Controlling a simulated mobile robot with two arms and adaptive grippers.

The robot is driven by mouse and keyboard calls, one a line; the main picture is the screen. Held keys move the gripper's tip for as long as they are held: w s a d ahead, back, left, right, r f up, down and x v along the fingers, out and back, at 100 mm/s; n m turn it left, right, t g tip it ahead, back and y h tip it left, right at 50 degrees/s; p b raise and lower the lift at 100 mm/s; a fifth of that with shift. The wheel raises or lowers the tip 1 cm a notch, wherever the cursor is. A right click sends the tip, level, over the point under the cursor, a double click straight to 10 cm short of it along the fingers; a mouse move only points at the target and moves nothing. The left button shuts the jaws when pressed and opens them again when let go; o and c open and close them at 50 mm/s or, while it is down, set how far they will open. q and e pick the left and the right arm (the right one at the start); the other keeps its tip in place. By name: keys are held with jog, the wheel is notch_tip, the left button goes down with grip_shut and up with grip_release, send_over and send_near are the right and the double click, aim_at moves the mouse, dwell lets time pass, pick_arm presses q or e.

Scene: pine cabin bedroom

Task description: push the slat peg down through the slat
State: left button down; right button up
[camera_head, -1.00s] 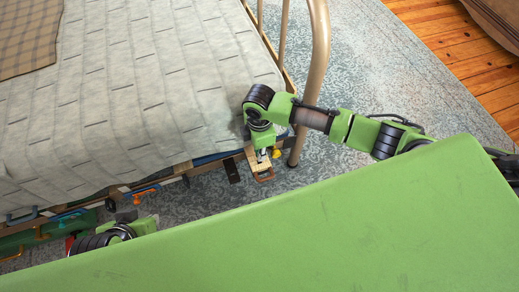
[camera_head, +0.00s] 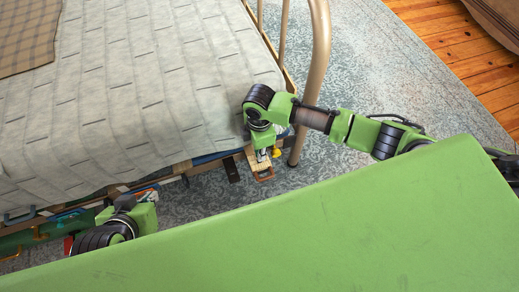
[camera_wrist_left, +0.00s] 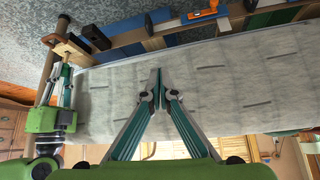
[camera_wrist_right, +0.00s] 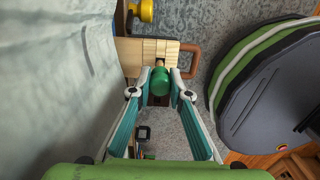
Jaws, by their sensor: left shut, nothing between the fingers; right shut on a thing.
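My left gripper (camera_wrist_left: 158,74) is shut and empty, its fingertips together in front of the mattress. A wooden slat end (camera_wrist_left: 152,42) shows at the bed's edge, just beyond the fingertips in the picture and apart from them. I cannot pick out the slat peg for certain. My right gripper (camera_wrist_right: 160,92) is shut on a green round-ended handle (camera_wrist_right: 159,82), above a pale wooden block (camera_wrist_right: 135,50). The right gripper also shows at the left of the left wrist view (camera_wrist_left: 66,76). In the head view the left gripper's fingers are hard to make out.
The mattress (camera_head: 140,90) and metal bed frame (camera_head: 321,50) fill the upper left. An orange-handled tool (camera_wrist_left: 205,11) lies by the bed rail. A yellow knob (camera_wrist_right: 147,11) and a brown handle (camera_wrist_right: 190,60) are near the right gripper.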

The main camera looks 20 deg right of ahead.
jog(key=shift+f+b, duration=0.4)
jog(key=shift+b, duration=0.05)
jog(key=shift+f+b, duration=0.35)
jog(key=shift+b, duration=0.1)
jog(key=shift+f, duration=0.6)
pick_arm(q)
jog(key=w+d+r+t+h+b, duration=0.1)
jog(key=w+d+r+t, duration=0.3)
jog(key=w+r+t, duration=0.3)
jog(key=shift+w+r+h, duration=0.4)
jog(key=shift+w+r, duration=1.15)
jog(key=shift+r, duration=0.4)
pick_arm(e)
jog(key=shift+f, duration=0.6)
jog(key=o, duration=1)
jog(key=shift+r, duration=0.1)
